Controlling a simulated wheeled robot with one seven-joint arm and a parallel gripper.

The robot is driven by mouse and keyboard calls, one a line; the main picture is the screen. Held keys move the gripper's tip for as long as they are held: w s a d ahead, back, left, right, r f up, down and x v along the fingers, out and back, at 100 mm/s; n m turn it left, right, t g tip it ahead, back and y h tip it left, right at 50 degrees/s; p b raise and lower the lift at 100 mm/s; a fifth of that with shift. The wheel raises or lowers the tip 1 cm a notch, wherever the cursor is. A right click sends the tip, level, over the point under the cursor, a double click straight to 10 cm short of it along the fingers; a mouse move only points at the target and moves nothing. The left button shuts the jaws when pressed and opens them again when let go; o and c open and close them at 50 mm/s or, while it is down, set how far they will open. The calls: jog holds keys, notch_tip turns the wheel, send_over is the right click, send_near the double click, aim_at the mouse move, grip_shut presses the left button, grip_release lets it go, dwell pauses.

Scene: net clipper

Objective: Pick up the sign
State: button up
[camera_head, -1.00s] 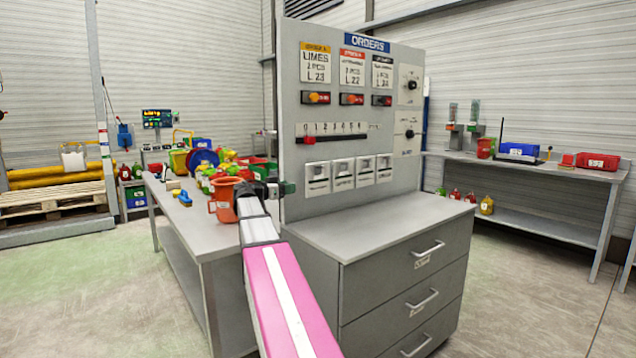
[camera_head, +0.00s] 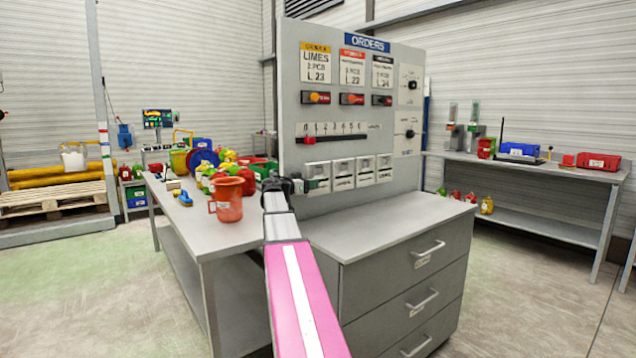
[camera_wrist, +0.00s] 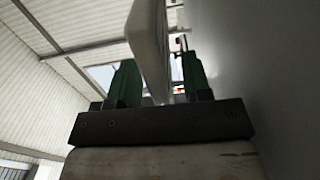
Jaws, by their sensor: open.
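Which piece the task calls the sign is unclear. My gripper (camera_head: 321,185) is at the panel's lower left, by the leftmost white box (camera_head: 317,170). In the wrist view my gripper's green fingers (camera_wrist: 160,75) are apart, with a pale slab (camera_wrist: 149,35) reaching between them. Whether they touch it cannot be told.
The grey panel (camera_head: 293,120) rises close beside my gripper, above a drawer cabinet (camera_head: 400,270). A side table (camera_head: 225,245) holds an orange mug (camera_head: 229,200) and coloured items just left of my arm. The cabinet top (camera_head: 400,218) is bare.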

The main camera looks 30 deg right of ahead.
grip_shut()
jog(key=shift+r, duration=0.1)
jog(key=shift+r, duration=0.55)
jog(key=s+d, duration=0.1)
jog(key=s, duration=1.7)
jog(key=shift+d, duration=0.3)
jog(key=shift+r, duration=0.1)
jog(key=c, duration=0.6)
grip_release()
jog(key=shift+c, duration=0.2)
grip_shut()
